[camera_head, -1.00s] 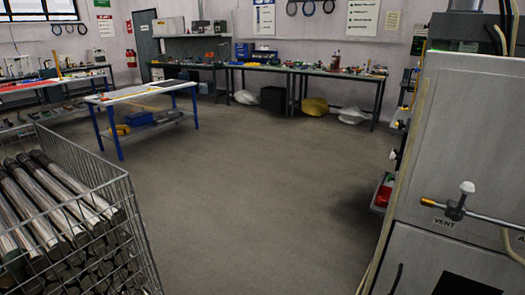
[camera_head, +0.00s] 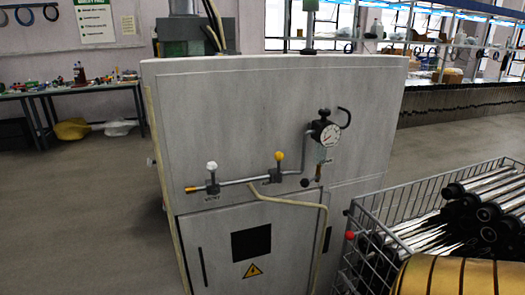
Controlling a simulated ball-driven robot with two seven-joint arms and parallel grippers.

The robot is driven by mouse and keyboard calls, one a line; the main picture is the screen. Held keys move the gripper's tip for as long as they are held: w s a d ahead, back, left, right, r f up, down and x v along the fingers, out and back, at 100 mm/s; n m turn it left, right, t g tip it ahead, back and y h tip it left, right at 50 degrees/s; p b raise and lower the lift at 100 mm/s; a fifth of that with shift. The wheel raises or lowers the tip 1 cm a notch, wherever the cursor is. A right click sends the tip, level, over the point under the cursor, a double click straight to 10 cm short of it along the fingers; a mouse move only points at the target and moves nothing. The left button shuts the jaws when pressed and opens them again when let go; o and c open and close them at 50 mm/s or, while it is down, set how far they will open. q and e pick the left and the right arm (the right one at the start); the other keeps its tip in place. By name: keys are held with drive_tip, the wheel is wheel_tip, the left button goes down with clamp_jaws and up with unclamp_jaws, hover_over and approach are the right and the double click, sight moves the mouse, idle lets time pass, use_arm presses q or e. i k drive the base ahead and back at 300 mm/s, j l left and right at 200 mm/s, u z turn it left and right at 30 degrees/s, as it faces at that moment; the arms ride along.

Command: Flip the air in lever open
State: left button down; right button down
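A grey machine cabinet (camera_head: 370,95) stands in the middle of the head view. A thin metal pipe with valves runs across its front. A valve with a yellow knob (camera_head: 278,156) sits near the pipe's middle; the small label below it is too small to read. A valve with a white knob (camera_head: 211,166) sits at the left end above the VENT label. Both knobs point up. A round pressure gauge (camera_head: 328,133) with a black hook-shaped handle is to the right. Neither gripper is in view.
A wire crate (camera_head: 368,215) of dark and silver tubes stands right of the cabinet, close to its front. A pale hose (camera_head: 322,240) hangs over the lower door. Free floor (camera_head: 80,220) lies to the left, with a workbench (camera_head: 70,90) behind.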

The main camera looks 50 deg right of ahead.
sight(279, 156)
drive_tip(key=z, duration=0.4)
drive_tip(key=l+z, duration=0.15)
drive_tip(key=z, duration=0.6)
drive_tip(key=l+z, duration=0.15)
drive_tip(key=z, duration=0.2)
drive_tip(key=k, duration=0.05)
